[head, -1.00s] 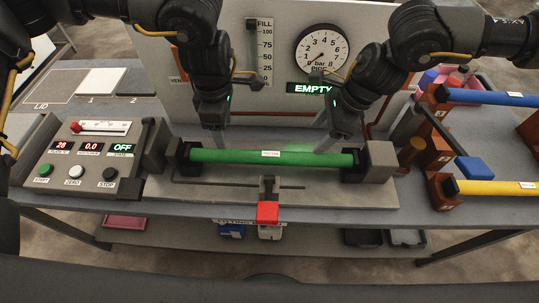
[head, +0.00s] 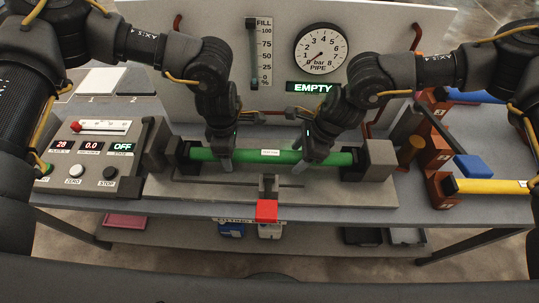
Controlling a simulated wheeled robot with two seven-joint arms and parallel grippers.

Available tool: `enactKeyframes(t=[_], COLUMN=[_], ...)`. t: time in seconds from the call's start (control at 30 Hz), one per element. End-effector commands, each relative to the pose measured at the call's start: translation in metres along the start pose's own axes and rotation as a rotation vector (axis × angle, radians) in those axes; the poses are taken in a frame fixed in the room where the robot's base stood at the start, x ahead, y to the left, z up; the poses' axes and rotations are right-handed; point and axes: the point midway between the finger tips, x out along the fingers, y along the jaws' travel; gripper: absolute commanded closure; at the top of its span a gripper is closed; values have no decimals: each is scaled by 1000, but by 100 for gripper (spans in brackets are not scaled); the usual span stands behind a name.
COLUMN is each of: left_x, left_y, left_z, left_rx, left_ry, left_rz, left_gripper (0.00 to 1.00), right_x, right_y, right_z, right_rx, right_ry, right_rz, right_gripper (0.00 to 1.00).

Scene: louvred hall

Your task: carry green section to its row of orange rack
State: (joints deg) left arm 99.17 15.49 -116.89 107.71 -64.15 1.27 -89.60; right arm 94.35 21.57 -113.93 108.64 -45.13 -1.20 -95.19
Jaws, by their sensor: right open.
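The green section (head: 255,156) lies level across the grey bench fixture, its ends at the dark end blocks. My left gripper (head: 221,160) is down over its left part, with a finger in front of the tube. My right gripper (head: 306,162) is open over its right part, its fingers straddling the tube. I cannot tell whether any finger touches it. The orange rack (head: 440,187) stands at the right, with a yellow section (head: 490,187) in its near row and a blue section (head: 478,97) in its far row.
A red-tipped lever (head: 266,210) stands in front of the tube. A panel behind carries a gauge (head: 320,51) and an EMPTY sign (head: 312,87). A control box (head: 92,155) is at left. A blue-ended handle (head: 474,168) slants between the rack's rows.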

Motion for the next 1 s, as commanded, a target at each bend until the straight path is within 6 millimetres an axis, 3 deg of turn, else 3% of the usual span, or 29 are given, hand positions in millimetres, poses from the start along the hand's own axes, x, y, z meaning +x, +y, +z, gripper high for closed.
enactKeyframes(t=[0.23,0.7,1.0], left_x=[0,0,-2], left_y=[0,0,0], left_z=[0,0,0], left_rx=[0,-1,-1], left_ry=[0,0,0], left_rz=[0,0,1], left_gripper=[41,100,100], right_x=[0,0,-1], right_y=[0,0,0], right_z=[0,0,1], right_rx=[-1,-1,-1], right_ry=[0,0,-1], right_rz=[0,0,-1], right_gripper=[41,100,100])
